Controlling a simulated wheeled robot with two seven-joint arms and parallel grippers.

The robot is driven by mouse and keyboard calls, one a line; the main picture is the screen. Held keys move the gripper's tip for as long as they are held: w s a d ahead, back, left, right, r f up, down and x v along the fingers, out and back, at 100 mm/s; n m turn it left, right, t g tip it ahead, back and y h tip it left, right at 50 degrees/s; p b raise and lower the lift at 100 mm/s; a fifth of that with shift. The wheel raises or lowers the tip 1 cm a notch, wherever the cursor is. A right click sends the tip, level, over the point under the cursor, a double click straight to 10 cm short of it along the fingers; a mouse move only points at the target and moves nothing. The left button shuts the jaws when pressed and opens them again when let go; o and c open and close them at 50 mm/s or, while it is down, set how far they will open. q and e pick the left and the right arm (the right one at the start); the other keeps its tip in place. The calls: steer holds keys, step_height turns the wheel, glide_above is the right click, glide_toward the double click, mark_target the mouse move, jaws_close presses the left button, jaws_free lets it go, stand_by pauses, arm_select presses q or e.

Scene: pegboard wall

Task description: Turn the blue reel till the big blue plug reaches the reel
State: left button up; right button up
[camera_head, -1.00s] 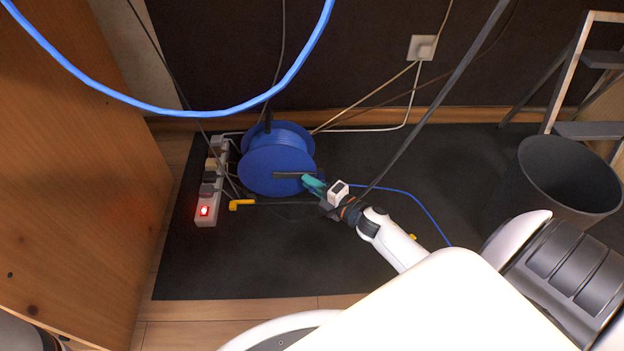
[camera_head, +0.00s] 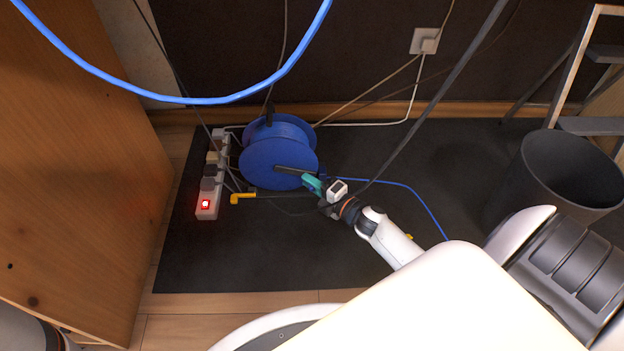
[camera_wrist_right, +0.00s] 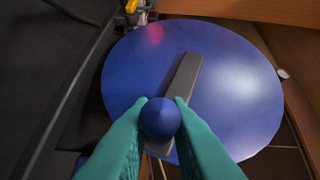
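The blue reel (camera_head: 270,160) stands on the dark mat beside the power strip. A dark crank bar (camera_head: 292,169) crosses its near face and also shows in the right wrist view (camera_wrist_right: 184,80). The blue knob (camera_wrist_right: 160,118) is at the bar's end. My right gripper (camera_head: 312,184), with teal fingers, is at this end. In the right wrist view its fingers (camera_wrist_right: 162,103) are shut on the knob from both sides. A thin blue cable (camera_head: 410,189) runs from the reel along the mat to the right. I cannot see the big blue plug. My left gripper is out of view.
A white power strip (camera_head: 209,204) with a lit red switch stands left of the reel. A yellow angled piece (camera_head: 240,197) lies close by. A black bin (camera_head: 568,175) and a ladder (camera_head: 590,124) are at right. A blue cable (camera_head: 190,99) hangs across the top left.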

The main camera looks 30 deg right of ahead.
steer(key=o, duration=0.5)
steer(key=shift+c, duration=0.2)
steer(key=p+v, duration=0.3)
steer(key=v, duration=0.9)
steer(key=shift+p, duration=0.35)
